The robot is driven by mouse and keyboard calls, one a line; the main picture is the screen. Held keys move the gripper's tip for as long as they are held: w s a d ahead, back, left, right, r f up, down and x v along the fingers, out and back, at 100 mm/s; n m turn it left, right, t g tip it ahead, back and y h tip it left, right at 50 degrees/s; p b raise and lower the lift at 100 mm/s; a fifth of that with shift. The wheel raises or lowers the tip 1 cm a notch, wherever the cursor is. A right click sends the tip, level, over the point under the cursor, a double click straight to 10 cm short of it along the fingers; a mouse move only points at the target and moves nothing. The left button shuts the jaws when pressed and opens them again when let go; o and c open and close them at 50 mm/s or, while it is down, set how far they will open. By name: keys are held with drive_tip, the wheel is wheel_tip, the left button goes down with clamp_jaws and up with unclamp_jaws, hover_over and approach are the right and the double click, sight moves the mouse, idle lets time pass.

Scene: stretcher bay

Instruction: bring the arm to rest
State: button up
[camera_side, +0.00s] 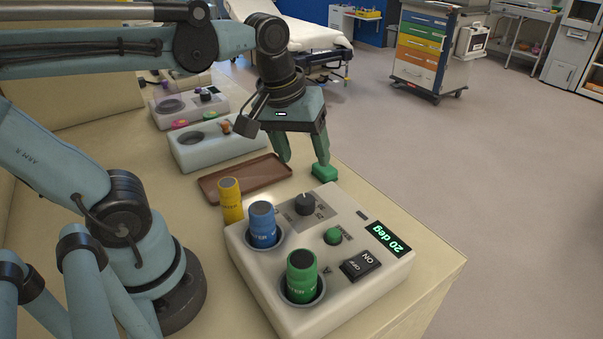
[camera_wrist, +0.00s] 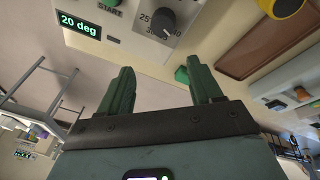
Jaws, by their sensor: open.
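Whether a finger touches the block is unclear.
The white device (camera_side: 347,293) holds a blue-capped tube (camera_side: 262,226) and a green-capped tube (camera_side: 301,277); its display (camera_side: 389,239) reads 20 deg. A yellow tube (camera_side: 230,200) stands beside the brown tray (camera_side: 213,190). More devices (camera_side: 205,154) stand behind. Open floor lies right.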

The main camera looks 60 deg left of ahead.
drive_tip(key=m, duration=0.1)
drive_tip(key=f+m+t, duration=0.2)
drive_tip(key=shift+w+a+f+m, duration=0.15)
drive_tip(key=shift+a+m, duration=0.1)
drive_tip(key=shift+m, duration=0.15)
drive_tip(key=m+t, duration=0.1)
drive_tip(key=f+m+t, duration=0.1)
drive_tip(key=m, duration=0.1)
drive_tip(key=shift+w+a+f, duration=0.1)
drive_tip(key=shift+a+f, duration=0.05)
drive_tip(key=shift+a, duration=0.05)
drive_tip(key=shift+c, duration=0.5)
